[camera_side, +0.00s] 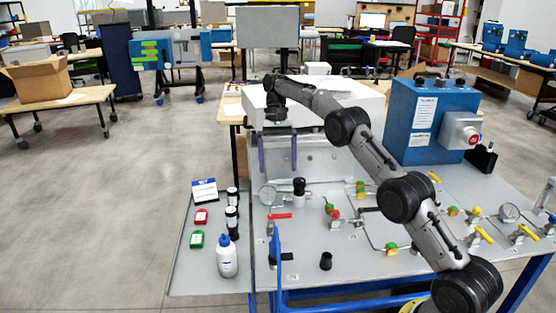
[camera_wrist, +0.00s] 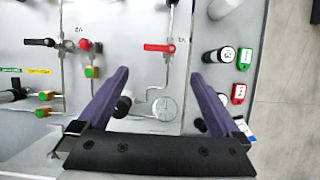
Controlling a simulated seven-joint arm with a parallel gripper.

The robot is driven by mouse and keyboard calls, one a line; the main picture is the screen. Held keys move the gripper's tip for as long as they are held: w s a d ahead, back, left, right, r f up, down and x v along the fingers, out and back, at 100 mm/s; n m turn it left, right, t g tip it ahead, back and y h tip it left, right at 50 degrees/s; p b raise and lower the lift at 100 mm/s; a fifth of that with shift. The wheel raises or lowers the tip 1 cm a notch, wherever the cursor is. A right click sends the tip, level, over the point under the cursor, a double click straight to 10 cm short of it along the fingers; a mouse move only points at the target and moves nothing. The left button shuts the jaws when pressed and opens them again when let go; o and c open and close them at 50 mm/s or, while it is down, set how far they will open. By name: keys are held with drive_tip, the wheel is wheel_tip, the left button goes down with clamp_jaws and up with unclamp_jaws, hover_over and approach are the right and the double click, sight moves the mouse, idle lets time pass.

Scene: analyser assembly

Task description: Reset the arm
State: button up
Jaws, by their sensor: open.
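My gripper (camera_side: 278,153) hangs from the raised arm above the back left of the bench, fingers pointing down. Its two purple fingers (camera_wrist: 160,82) also show in the wrist view, spread wide apart with nothing held between them. In the wrist view a round gauge (camera_wrist: 165,109) and a black knob (camera_wrist: 122,107) lie below, seen between the fingers. The gripper is above the panel and appears apart from these parts. The arm bends over the bench from the lower right in the side view.
The bench (camera_side: 300,215) carries valves, a red-handled valve (camera_side: 279,216), gauges and pipes. A blue box (camera_side: 430,120) with a red button stands at the back right.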

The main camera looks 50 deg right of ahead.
drive_tip(key=shift+d+r, duration=0.15)
drive_tip(key=shift+r, duration=0.25)
